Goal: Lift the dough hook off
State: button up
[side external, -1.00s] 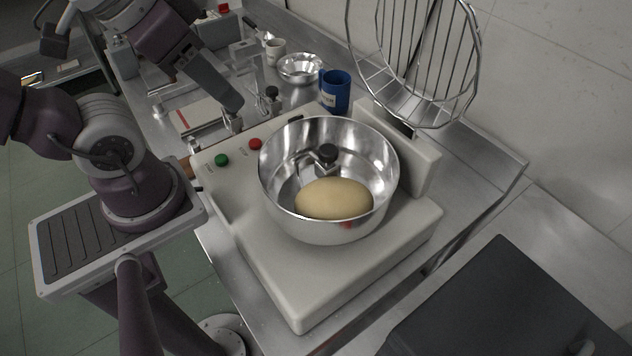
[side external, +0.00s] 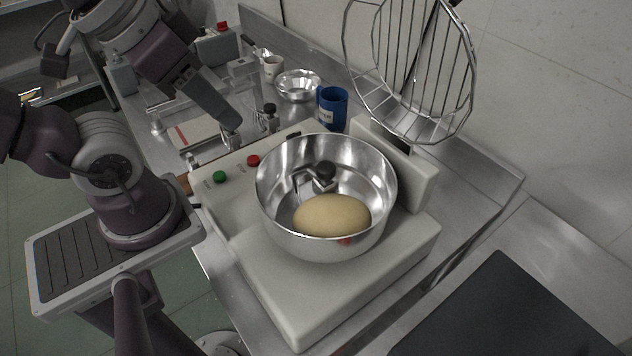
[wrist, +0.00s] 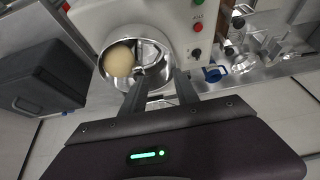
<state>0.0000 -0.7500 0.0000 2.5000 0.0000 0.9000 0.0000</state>
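The dough hook (side external: 325,172) has a black knob and a curved metal arm. It stands inside the shiny steel mixing bowl (side external: 275,226), beside a pale ball of dough (side external: 332,216). The bowl sits on a white mixer base (side external: 330,296). My gripper (side external: 238,126) is up and to the left of the bowl, apart from the hook. In the wrist view my gripper (wrist: 159,76) has two dark fingers spread apart with nothing between them. The hook (wrist: 138,70) shows there near the left fingertip, partly hidden, beside the dough (wrist: 118,61).
A wire guard (side external: 410,70) is raised behind the bowl. Green (side external: 219,177) and red (side external: 253,160) buttons are on the mixer. A dark box (wrist: 40,75) is nearby.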

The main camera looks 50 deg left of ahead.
jog(key=shift+o, duration=0.2)
jog(key=o, duration=0.4)
jog(key=shift+c, duration=0.2)
jog(key=g, duration=0.6)
send_over(326, 166)
jog(key=f, duration=0.6)
jog(key=shift+s+a+f, duration=0.2)
jog(key=shift+s+a, duration=0.05)
jog(key=shift+s, duration=0.1)
jog(key=f, duration=0.7)
jog(key=shift+w+d, duration=0.25)
jog(key=shift+w, duration=0.05)
